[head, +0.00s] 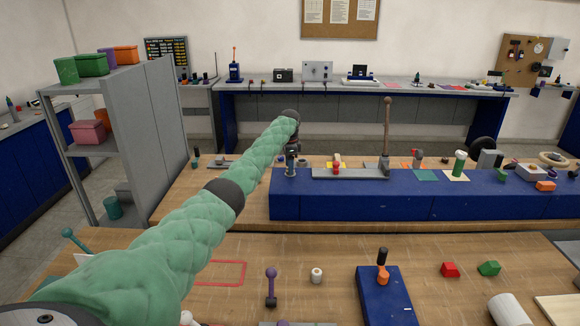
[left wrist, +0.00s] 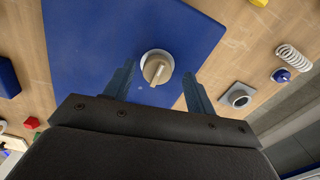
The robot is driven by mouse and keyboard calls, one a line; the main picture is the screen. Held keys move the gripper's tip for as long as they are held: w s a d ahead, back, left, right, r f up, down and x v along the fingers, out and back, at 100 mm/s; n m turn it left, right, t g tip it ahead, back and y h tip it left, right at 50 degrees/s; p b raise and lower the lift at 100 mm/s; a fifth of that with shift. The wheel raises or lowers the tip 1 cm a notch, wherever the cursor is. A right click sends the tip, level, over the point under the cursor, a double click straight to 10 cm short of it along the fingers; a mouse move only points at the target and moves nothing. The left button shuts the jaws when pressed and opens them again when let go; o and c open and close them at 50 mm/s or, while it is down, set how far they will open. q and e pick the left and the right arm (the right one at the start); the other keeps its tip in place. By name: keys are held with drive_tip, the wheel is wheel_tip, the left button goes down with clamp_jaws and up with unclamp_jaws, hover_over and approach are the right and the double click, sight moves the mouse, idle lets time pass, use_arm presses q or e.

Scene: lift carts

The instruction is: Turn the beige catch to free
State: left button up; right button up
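The beige catch (left wrist: 155,68) is a small round knob with a raised grip bar across it, in a pale ring on a blue panel (left wrist: 90,35) in the left wrist view. My left gripper (left wrist: 158,72) is open, with one finger on either side of the catch. Whether the fingers touch it cannot be told; gaps show on both sides in the picture. In the head view my green-sleeved left arm reaches to the far bench, and the gripper (head: 291,168) is small there; the catch cannot be made out. My right gripper is not in view.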

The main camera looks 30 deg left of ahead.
use_arm(q)
drive_tip(key=shift+f, duration=0.2)
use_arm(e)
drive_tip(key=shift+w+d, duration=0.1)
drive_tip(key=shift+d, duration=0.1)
use_arm(q)
drive_tip(key=shift+d, duration=0.1)
drive_tip(key=shift+r, duration=0.2)
wheel_tip(320, 180, up, 6)
drive_tip(key=b, duration=0.3)
drive_tip(key=shift+r, duration=0.75)
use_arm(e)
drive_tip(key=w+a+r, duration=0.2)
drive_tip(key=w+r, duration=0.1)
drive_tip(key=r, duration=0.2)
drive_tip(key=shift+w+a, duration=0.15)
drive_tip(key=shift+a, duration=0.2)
